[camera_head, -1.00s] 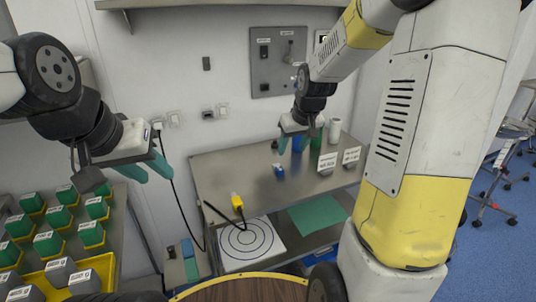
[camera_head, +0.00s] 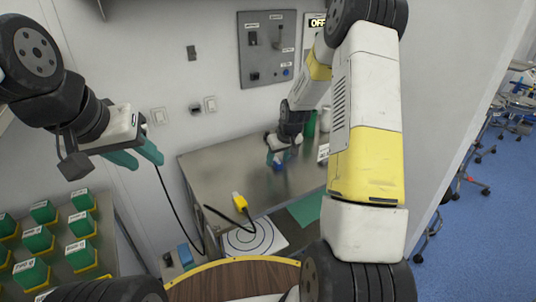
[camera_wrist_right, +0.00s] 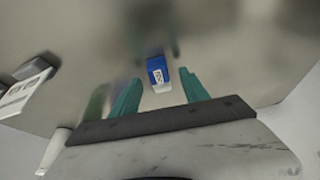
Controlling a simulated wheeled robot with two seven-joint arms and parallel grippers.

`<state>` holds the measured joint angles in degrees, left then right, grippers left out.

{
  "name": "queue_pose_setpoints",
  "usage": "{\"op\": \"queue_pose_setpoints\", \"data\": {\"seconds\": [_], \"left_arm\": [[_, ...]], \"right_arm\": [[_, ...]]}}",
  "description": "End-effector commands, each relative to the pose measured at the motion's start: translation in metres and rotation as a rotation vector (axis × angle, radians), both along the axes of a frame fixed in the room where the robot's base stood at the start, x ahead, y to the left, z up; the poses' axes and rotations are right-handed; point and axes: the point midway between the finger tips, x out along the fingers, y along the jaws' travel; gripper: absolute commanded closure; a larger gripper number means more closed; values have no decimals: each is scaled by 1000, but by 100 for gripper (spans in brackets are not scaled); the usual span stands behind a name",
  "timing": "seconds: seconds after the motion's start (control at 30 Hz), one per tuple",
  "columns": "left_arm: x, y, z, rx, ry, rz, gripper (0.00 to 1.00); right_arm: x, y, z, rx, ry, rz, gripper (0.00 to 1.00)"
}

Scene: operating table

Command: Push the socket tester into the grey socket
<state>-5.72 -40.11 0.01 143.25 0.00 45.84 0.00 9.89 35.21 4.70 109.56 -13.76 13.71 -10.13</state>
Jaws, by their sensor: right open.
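The small blue tester with a white label and pale end lies on the metal table; it shows in the right wrist view (camera_wrist_right: 157,72), just beyond my right gripper's fingertips and between their lines. My right gripper (camera_wrist_right: 160,80) is open and empty, with teal fingers on either side. In the head view the right gripper (camera_head: 279,157) is low over the table and largely covers the tester.
A yellow plug (camera_head: 240,201) on a black cable lies on the metal table (camera_head: 215,170). A grey switch panel (camera_head: 266,48) hangs on the wall above. Green blocks (camera_head: 38,238) fill the left bench. White label cards and cylinders stand near the right gripper.

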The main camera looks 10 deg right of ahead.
Motion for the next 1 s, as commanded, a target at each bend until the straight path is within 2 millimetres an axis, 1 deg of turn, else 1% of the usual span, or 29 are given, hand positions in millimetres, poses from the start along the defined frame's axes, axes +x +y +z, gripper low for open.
{"op": "queue_pose_setpoints", "data": {"seconds": [0.03,0.1,0.33,0.47,0.5,0.57,0.6,0.87,1.0], "left_arm": [[0,0,0,0,0,0,64],[0,0,0,0,0,0,64],[0,0,0,0,0,0,64],[0,0,0,0,0,0,64],[0,0,0,0,0,0,64],[0,0,0,0,0,0,64],[0,0,0,0,0,0,64],[0,0,0,0,0,0,64],[0,0,0,0,0,0,64]], "right_arm": [[1,0,-6,-1,2,0,47],[3,1,-9,0,1,0,47],[4,0,-10,-1,0,0,47],[4,1,-10,-1,0,0,72],[4,1,-10,-1,0,0,80],[4,1,-10,-1,0,0,92],[4,1,-10,-1,0,0,100],[4,1,-9,-1,0,0,100],[4,1,-6,-1,-1,0,100]]}}
